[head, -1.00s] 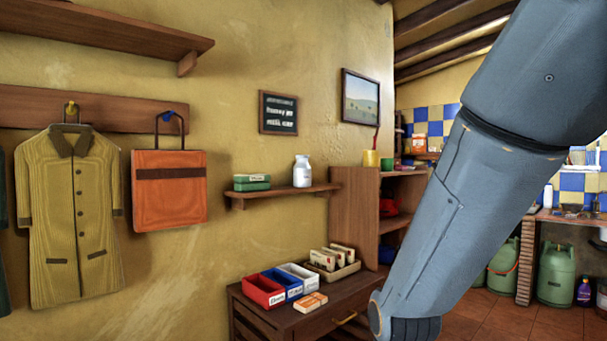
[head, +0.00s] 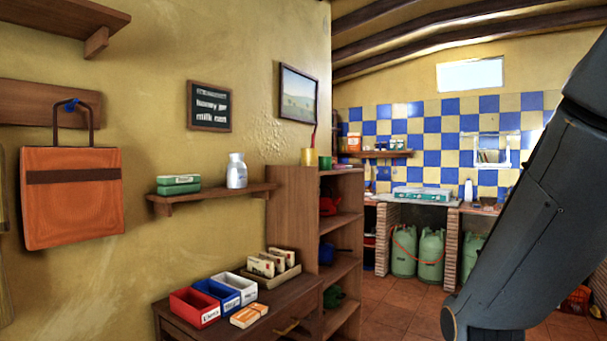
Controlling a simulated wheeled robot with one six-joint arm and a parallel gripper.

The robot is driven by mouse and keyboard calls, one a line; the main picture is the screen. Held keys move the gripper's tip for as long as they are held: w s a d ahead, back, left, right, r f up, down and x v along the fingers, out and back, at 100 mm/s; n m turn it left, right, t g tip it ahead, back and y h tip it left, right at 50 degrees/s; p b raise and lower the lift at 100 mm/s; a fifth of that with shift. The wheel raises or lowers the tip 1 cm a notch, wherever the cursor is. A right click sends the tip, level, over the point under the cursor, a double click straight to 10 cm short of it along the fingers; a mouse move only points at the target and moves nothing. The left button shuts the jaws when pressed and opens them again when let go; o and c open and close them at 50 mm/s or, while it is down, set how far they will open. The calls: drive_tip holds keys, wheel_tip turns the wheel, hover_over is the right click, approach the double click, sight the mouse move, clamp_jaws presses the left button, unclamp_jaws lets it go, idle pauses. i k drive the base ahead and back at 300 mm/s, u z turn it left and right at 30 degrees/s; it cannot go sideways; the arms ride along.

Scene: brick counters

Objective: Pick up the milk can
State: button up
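A small whitish-grey can with a narrower neck (head: 237,171) stands upright on the wall shelf (head: 212,198), near the shelf's right end; it looks like the milk can. Two stacked green boxes (head: 178,185) sit to its left on the same shelf. My arm crosses the right side of the head view, well to the right of the can, and nothing touches the can. My gripper is outside the picture, so its fingers cannot be seen.
Below the shelf, a wooden dresser (head: 262,313) holds red, blue and white bins and a tray of cartons. An open wooden shelf unit (head: 292,205) stands just right of the can. Tiled floor (head: 390,318) lies clear beyond it, before the brick counter.

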sight(236, 169)
drive_tip(key=z, duration=0.4)
drive_tip(key=i, duration=3.25)
drive_tip(key=u, duration=2.05)
